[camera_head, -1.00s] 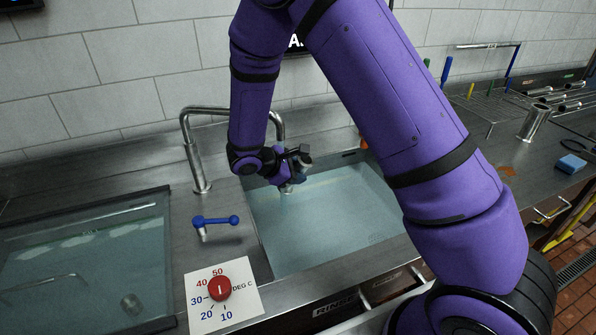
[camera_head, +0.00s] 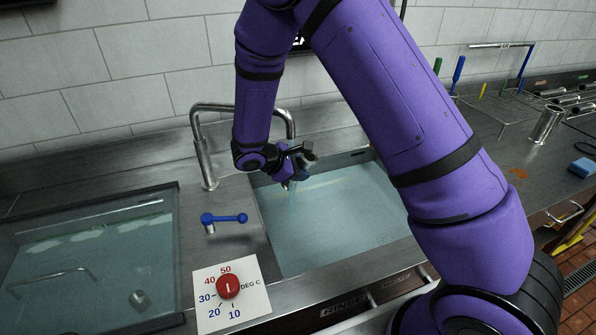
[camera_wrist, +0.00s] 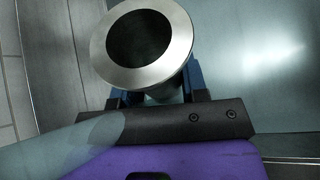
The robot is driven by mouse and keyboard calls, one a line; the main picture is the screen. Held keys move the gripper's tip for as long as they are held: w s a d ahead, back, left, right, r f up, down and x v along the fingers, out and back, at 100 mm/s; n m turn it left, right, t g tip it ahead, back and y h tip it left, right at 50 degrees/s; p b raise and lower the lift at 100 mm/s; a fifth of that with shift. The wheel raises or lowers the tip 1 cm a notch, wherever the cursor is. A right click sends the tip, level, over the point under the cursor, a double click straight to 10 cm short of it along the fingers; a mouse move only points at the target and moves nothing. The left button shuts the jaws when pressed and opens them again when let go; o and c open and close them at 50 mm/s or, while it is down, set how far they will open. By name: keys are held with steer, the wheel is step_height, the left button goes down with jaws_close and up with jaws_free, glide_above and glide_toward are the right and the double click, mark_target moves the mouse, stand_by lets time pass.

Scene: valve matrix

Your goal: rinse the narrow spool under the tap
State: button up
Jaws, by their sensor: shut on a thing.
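My gripper (camera_head: 303,170) is shut on a metal spool (camera_head: 309,159) over the right basin, below the end of the curved tap (camera_head: 204,160). In the wrist view the spool (camera_wrist: 178,50) shows as a short steel tube with a wide round flange and dark bore, facing the camera. My dark blue fingers show on both sides behind the flange. A thin stream of water (camera_head: 293,202) falls beside and below my gripper into the basin. A translucent bluish shape (camera_wrist: 90,140), probably water, crosses the wrist view at lower left. My gripper partly hides the spool in the head view.
A blue lever (camera_head: 225,218) and a red temperature dial (camera_head: 228,286) sit on the counter left of the right basin (camera_head: 330,225). The left basin (camera_head: 70,250) holds water and a submerged metal piece (camera_head: 139,298). A wire rack (camera_head: 500,108) and metal tubes stand at right.

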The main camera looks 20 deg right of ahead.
steer(key=shift+w+d, duration=0.3)
steer(key=shift+d, duration=0.1)
steer(key=shift+s+d, duration=0.1)
steer(key=s+d, duration=0.4)
steer(key=s, duration=0.2)
steer(key=shift+s+d, duration=0.2)
steer(key=shift+d, duration=0.05)
stand_by(0.6)
stand_by(0.7)
stand_by(0.4)
steer(key=s+d+r, duration=0.2)
steer(key=s+r, duration=0.2)
steer(key=shift+d, duration=0.4)
steer(key=shift+s, duration=0.1)
stand_by(0.8)
